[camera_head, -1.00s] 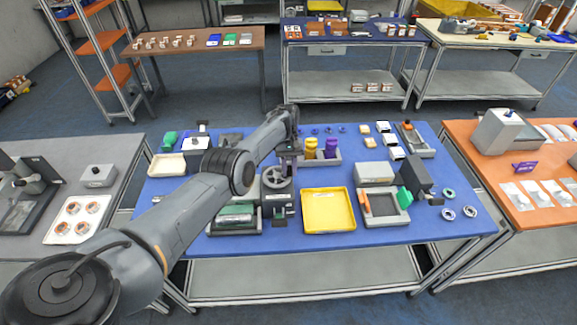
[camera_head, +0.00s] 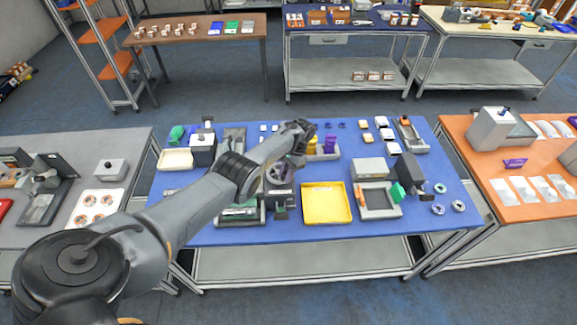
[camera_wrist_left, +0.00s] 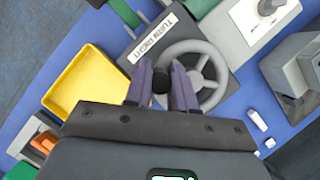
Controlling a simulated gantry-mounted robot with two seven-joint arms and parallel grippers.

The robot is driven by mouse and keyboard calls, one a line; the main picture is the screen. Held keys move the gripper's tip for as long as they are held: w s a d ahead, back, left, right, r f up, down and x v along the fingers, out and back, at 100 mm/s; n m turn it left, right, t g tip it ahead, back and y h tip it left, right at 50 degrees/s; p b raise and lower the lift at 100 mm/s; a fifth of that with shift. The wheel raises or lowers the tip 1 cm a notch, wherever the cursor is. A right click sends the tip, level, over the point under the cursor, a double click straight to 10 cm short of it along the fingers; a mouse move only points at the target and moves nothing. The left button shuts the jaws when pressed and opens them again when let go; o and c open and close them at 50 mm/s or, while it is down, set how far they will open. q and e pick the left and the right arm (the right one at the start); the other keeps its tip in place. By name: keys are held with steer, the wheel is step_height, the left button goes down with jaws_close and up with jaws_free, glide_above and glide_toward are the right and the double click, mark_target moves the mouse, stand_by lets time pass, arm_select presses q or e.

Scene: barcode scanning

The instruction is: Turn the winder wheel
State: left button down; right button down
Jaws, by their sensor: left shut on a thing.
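The winder wheel (camera_wrist_left: 208,75) is a grey spoked wheel on a dark box, with a white label reading "TURN RIGHT" (camera_wrist_left: 153,38) next to it. In the head view the wheel (camera_head: 279,173) is partly covered by my left arm and gripper. My left gripper (camera_wrist_left: 161,82) is shut on the wheel's dark knob (camera_wrist_left: 160,80), with a purple finger on each side of it. The gripper also shows in the head view (camera_head: 296,158), above the wheel's right side. My right gripper is in neither view.
A yellow tray (camera_head: 327,203) lies right of the winder. A grey frame-like fixture (camera_head: 379,200) with a green part stands further right. Yellow and purple containers (camera_head: 329,145) stand behind. Several small parts and rings lie on the blue table.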

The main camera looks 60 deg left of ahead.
arm_select(q)
steer(key=m+p, duration=0.1)
steer(key=s+m+y+p, duration=0.1)
steer(key=m+p, duration=0.1)
steer(key=shift+s+r+m+p, duration=0.25)
steer(key=shift+r+m+p, duration=0.05)
steer(key=shift+m, duration=0.1)
steer(key=shift+s+a+f+m+y+p, duration=0.15)
steer(key=shift+s+m+y+p, duration=0.2)
steer(key=shift+m+y+p, duration=0.45)
steer(key=shift+s+a+m+t+p, duration=0.15)
steer(key=shift+m+p, duration=0.1)
steer(key=shift+m, duration=0.2)
steer(key=shift+s+d+m+t+p, duration=0.15)
steer(key=shift+m+p, duration=0.1)
steer(key=shift+m, duration=0.2)
steer(key=shift+a+f, duration=0.1)
steer(key=shift+a, duration=0.05)
steer(key=c, duration=1.2)
jaws_free()
steer(key=shift+w+d+r, duration=0.2)
steer(key=shift+w+r, duration=0.1)
steer(key=shift+r, duration=0.15)
steer(key=v, duration=0.9)
steer(key=shift+r, duration=0.4)
